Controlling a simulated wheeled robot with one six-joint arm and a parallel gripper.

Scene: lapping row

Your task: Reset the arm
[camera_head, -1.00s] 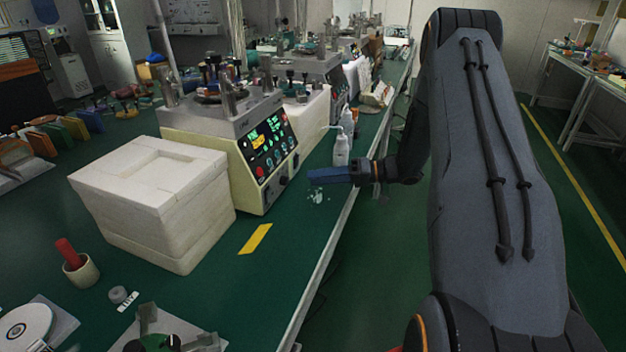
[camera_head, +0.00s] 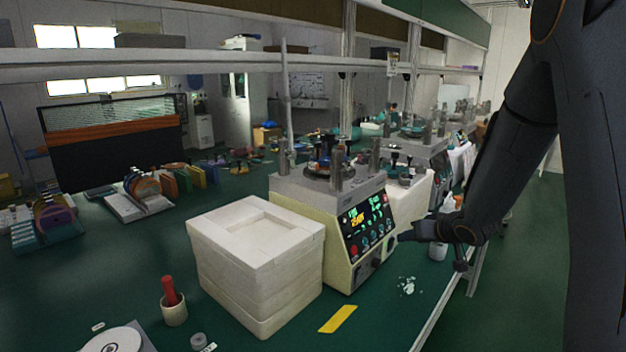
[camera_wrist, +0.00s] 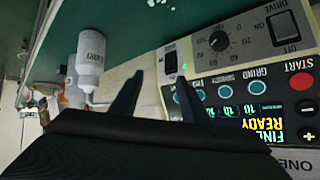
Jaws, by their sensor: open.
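My arm comes in from the right in the head view. My gripper (camera_head: 398,237) is at the right edge of the lapping machine (camera_head: 345,228), close to its lit control panel; the fingertips are hard to make out there. In the wrist view, the two dark fingers of my gripper (camera_wrist: 156,92) stand apart with nothing between them. Beyond them is the panel (camera_wrist: 245,95), upside down, with a red START button, knobs and a lit display. I cannot tell whether a finger touches the machine.
A white bottle (camera_wrist: 90,52) stands beside the machine. White foam blocks (camera_head: 255,265) are stacked left of it. White crumbs (camera_head: 408,286) and a yellow strip (camera_head: 338,319) lie on the green bench in front. A shelf (camera_head: 180,62) spans above; the aisle is at right.

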